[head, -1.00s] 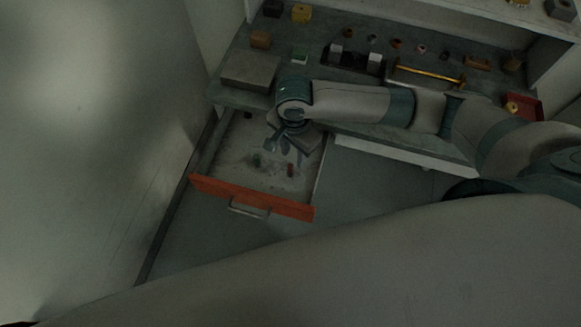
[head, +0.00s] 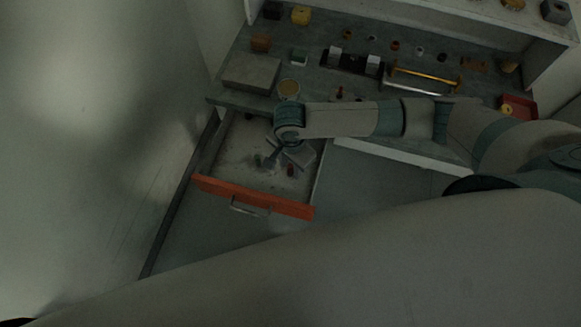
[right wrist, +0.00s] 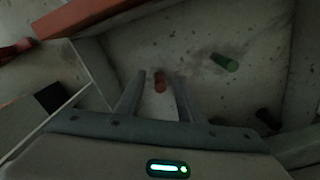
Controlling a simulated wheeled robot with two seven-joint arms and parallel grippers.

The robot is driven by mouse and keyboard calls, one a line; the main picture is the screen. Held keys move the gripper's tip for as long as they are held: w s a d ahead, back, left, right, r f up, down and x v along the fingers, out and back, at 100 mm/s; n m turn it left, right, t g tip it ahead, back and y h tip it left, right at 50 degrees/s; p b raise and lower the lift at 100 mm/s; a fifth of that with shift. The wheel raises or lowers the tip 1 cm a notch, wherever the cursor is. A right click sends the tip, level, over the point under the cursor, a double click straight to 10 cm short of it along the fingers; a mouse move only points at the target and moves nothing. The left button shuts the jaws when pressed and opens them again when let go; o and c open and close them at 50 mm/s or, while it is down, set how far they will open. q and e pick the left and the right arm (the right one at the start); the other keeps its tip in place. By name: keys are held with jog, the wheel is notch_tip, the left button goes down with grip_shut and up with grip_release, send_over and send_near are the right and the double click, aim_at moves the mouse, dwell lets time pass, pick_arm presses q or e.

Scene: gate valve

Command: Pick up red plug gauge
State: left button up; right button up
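My right gripper (head: 284,160) is over the drawer. In the right wrist view its two fingers (right wrist: 158,85) are spread apart with nothing held. A green plug gauge (head: 258,160) is in the same drawer, and it also shows in the right wrist view (right wrist: 224,62). My left gripper is not in view.
The drawer has an orange front (head: 250,197) with a grey handle (head: 250,207). A dark cylinder (right wrist: 268,118) lies in the drawer. The worktop above holds a grey block (head: 250,73), a yellow-barred fixture (head: 425,78) and several small parts. A red tray (head: 518,107) sits at the right.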

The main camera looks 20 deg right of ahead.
aim_at(290, 166)
dwell(0.4)
grip_shut()
jog(key=shift+r, duration=0.1)
jog(key=shift+r+b, duration=0.35)
jog(key=shift+r, duration=0.15)
notch_tip(290, 166, up, 2)
jog(key=shift+r+b, duration=0.15)
jog(key=shift+b, duration=0.35)
jog(key=s+d+r+b, duration=0.3)
jog(key=d+r, duration=0.4)
jog(key=d, duration=0.3)
jog(key=shift+s+d+r, duration=0.3)
jog(key=shift+s+d, duration=0.1)
jog(key=shift+s, duration=0.25)
